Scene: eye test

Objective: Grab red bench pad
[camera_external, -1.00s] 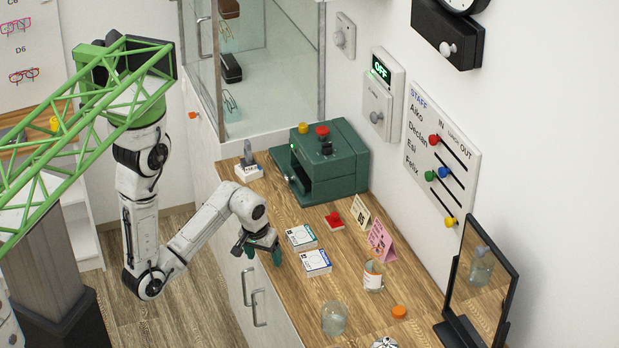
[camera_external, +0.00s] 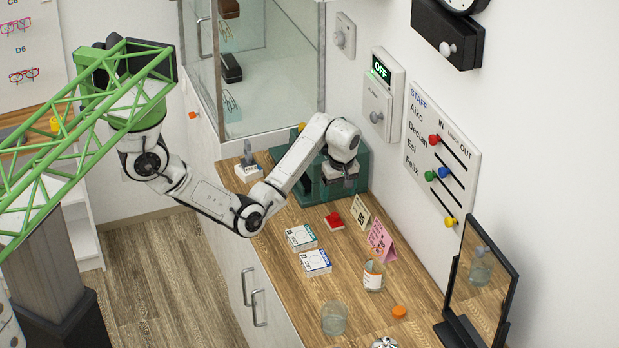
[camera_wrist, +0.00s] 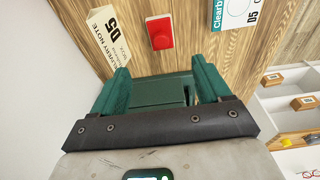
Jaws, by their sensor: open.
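The red bench pad (camera_external: 334,221), a small red block, lies on the wooden counter in front of the green machine, left of the delivery note card. It also shows in the wrist view (camera_wrist: 160,33), beyond my fingertips and roughly centred between them. My gripper (camera_external: 338,180) is over the front of the green machine, behind the pad in the external view. In the wrist view my gripper (camera_wrist: 160,66) has its two green fingers wide apart, empty and not touching the pad. The fingertips are hard to make out in the external view.
The green machine (camera_external: 312,195) is partly hidden by my arm and shows between my fingers in the wrist view (camera_wrist: 155,92). The delivery note card (camera_external: 361,212) and pink card (camera_external: 381,242) stand right of the pad. Lens boxes (camera_external: 301,238) lie left. A jar (camera_external: 373,275) stands nearer.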

